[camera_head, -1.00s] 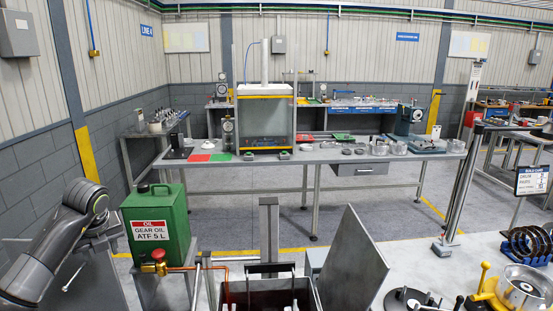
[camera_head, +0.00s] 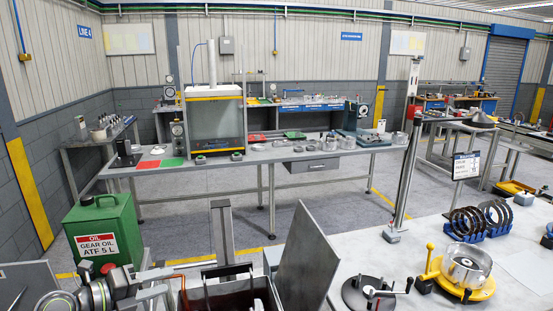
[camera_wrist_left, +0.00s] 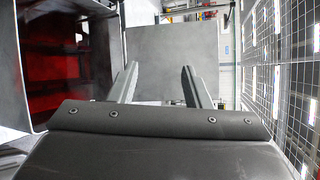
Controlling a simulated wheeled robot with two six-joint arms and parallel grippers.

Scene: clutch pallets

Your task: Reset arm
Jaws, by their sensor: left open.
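My left gripper (camera_head: 158,281) shows at the bottom left of the head view, beside the dark open-topped box (camera_head: 225,290) and in front of the green oil can. In the left wrist view its two fingers (camera_wrist_left: 160,78) are apart with nothing between them. A flat grey panel (camera_wrist_left: 172,55) stands beyond the fingertips; in the head view the same kind of panel (camera_head: 306,262) leans upright at the box's right side. My right gripper is in neither view.
A green gear oil can (camera_head: 103,232) stands at the left. A grey bench (camera_head: 420,260) at the right carries a yellow-based fixture (camera_head: 466,270) and dark rings on blue holders (camera_head: 467,222). A long workbench (camera_head: 260,163) stands across the open floor.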

